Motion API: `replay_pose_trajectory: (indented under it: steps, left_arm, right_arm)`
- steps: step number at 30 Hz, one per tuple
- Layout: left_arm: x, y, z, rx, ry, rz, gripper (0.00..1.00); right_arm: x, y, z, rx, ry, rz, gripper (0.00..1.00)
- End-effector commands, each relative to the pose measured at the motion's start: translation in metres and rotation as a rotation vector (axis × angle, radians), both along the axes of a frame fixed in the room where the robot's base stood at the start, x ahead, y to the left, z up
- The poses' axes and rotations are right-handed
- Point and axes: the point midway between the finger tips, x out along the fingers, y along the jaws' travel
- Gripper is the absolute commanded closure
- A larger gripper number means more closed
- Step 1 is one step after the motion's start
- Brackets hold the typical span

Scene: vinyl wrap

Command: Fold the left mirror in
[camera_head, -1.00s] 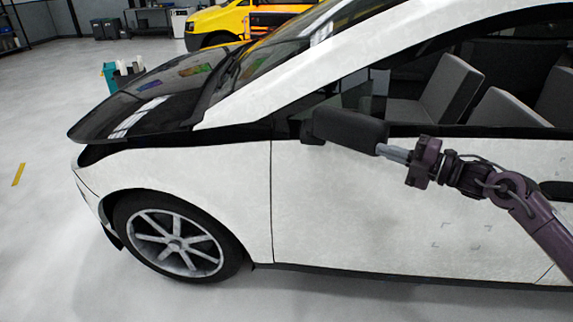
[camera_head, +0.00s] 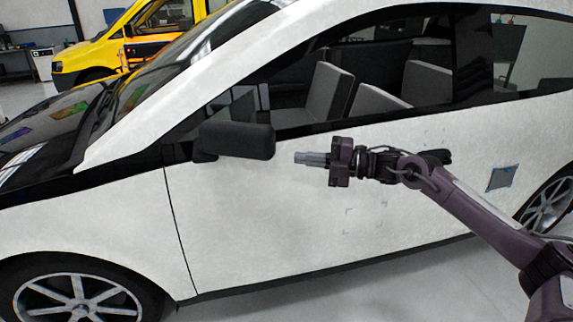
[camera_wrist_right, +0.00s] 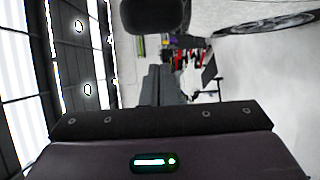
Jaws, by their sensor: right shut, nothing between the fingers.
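The left mirror (camera_head: 236,140) is a dark block on a short stalk at the front corner of the white car's side window. It stands out from the door. My right gripper (camera_head: 300,158) is to the right of the mirror, with its grey fingers together, empty, and pointing at it. A small gap shows between the fingertips and the mirror's right end. In the right wrist view, the dark rounded mirror (camera_wrist_right: 152,15) shows at the top edge, beyond the grey fingers (camera_wrist_right: 160,85). My left gripper is not in view.
The white car door (camera_head: 270,215) fills the middle, close behind my right arm. A yellow vehicle (camera_head: 95,55) stands at the back left. Bare floor shows below the car.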

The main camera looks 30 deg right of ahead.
Motion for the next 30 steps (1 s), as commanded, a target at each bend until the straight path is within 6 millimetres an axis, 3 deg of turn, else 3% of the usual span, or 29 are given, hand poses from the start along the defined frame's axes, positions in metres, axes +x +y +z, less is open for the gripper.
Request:
replay_pose_trajectory:
  steps: [3,7,25,28,30]
  left_arm:
    - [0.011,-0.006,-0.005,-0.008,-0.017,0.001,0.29]
    - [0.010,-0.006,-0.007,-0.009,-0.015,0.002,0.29]
    - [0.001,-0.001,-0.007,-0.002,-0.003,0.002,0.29]
    - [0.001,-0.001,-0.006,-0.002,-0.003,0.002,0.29]
    - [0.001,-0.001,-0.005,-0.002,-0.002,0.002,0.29]
  right_arm:
    - [-0.007,-0.014,-0.003,-0.001,0.002,0.000,1.00]
    - [-0.010,-0.020,-0.001,0.000,0.001,0.002,1.00]
    - [-0.010,-0.022,-0.001,0.003,0.002,0.001,1.00]
    - [-0.005,-0.028,-0.016,0.033,0.027,-0.032,1.00]
    - [0.002,-0.038,-0.042,0.080,0.073,-0.090,1.00]
